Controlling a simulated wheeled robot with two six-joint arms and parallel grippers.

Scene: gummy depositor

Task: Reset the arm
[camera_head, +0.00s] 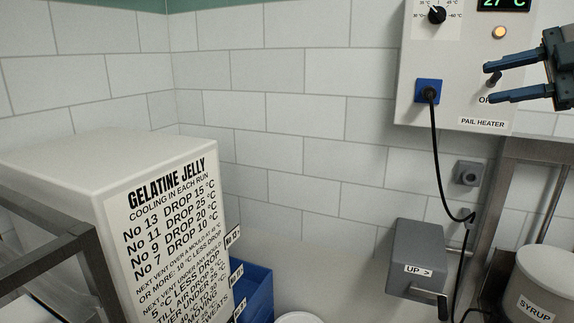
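My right gripper (488,81) comes in from the right edge in the head view. Its two dark blue fingers are spread apart, with nothing held between them. It is in front of the pail heater box (454,70) on the wall. A small dark toggle switch (492,79) on the box shows between the fingertips; I cannot tell whether the fingers touch it. The lettering below the switch is partly hidden by the lower finger. The box's orange lamp (499,32) is lit and its display (503,3) reads 27 °C. My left gripper is not in view.
A blue plug (429,92) with a hanging black cable sits on the box. Below are a grey box marked UP (418,257) with a handle and a syrup pail (548,285). A white gelatine jelly sign box (140,200) and blue bins (255,290) stand at left.

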